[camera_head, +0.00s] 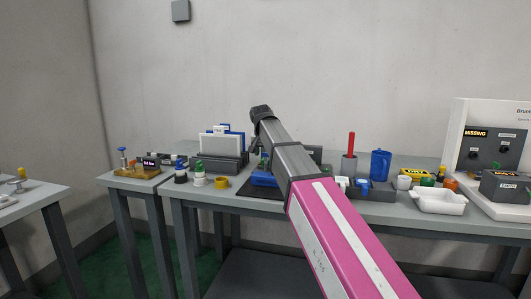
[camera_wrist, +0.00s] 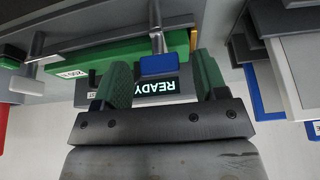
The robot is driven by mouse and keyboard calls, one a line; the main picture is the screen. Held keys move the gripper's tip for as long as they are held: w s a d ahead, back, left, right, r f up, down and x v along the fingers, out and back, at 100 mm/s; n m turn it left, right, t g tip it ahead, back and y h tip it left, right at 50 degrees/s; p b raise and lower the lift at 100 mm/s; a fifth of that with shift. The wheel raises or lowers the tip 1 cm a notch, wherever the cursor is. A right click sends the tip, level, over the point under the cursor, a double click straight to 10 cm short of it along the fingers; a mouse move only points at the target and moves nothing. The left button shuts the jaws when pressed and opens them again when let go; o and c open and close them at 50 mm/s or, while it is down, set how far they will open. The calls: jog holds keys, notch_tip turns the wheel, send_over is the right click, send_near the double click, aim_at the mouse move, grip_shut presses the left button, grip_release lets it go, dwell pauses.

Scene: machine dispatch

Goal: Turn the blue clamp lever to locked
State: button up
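In the wrist view a blue block (camera_wrist: 160,65) sits on the end of a grey metal rod; it looks like the blue clamp lever's handle. My gripper (camera_wrist: 160,80) is open, with one green finger on each side of the blue handle. A gap shows between the handle and each finger. A lit display (camera_wrist: 152,88) reads READY upside down beside the handle. A green block (camera_wrist: 120,50) with a white label lies past it.
In the head view, blue and white upright panels in a grey holder (camera_head: 222,163) stand left of my arm. A blue object (camera_head: 264,179) lies on a dark mat. A grey block with a red rod (camera_head: 349,165), a blue container (camera_head: 380,165) and a white tray (camera_head: 440,201) stand to the right.

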jog(key=d+v, duration=0.1)
jog(key=v, duration=0.9)
jog(key=shift+s+a+r, duration=0.2)
jog(key=shift+a+r, duration=0.2)
jog(key=shift+a, duration=0.1)
jog(key=shift+s, duration=0.1)
